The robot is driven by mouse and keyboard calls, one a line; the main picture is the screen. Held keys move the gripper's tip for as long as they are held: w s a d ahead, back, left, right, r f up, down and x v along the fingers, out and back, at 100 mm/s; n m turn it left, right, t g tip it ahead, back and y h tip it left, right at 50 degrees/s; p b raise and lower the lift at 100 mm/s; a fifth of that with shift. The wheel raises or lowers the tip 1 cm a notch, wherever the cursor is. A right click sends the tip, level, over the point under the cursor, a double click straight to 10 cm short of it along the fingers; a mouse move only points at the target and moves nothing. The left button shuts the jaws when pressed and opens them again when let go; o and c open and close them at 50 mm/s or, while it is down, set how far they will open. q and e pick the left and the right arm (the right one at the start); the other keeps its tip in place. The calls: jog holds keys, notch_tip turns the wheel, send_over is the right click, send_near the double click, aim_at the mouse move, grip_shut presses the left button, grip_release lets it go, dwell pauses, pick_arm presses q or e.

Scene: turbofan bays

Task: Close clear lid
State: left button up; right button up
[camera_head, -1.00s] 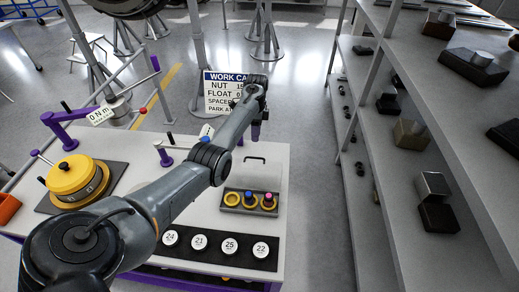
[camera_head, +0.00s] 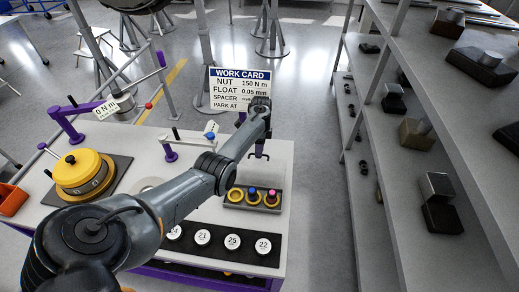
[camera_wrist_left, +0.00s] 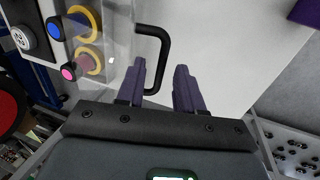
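The clear lid (camera_wrist_left: 121,40) shows in the left wrist view as a see-through pane with a black bar handle (camera_wrist_left: 167,45). In the head view the pane is faint behind the ring tray (camera_head: 232,206), and the tray's rings lie uncovered from above. The lid's exact angle is hard to tell. My left gripper (camera_wrist_left: 160,68) has its two purple fingers apart, with the handle at and between the fingertips; no firm grip shows. In the head view my left gripper (camera_head: 258,150) is at the handle, partly hidden by my arm. My right gripper is not in view.
The tray holds yellow rings with blue and pink knobs. A strip of numbered white discs (camera_head: 232,242) lies in front. A yellow round fixture (camera_head: 82,172) stands left, and a work card (camera_head: 240,88) behind. Grey shelves (camera_head: 425,150) stand right, across open floor.

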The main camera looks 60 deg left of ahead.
pick_arm(q)
grip_shut()
dwell(1.3)
